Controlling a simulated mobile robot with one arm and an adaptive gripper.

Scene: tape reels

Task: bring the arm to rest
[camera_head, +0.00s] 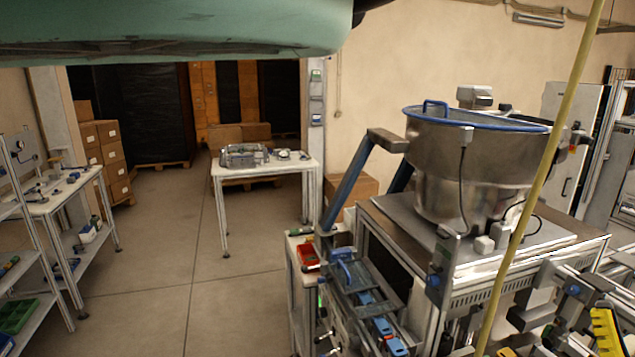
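My gripper does not show in the head camera view. A large pale green rounded shape fills the upper left and is cut off by the top edge; I cannot tell for sure whether it is part of my own body. A dark piece shows beside it at the top. No tape reel can be made out clearly.
A white table (222,172) with a clear box (243,155) stands in the middle. A steel bowl feeder (470,165) on a machine frame fills the right. A workbench (50,203) and shelves stand left. Cardboard boxes (108,152) are stacked behind. The floor (150,270) between is clear.

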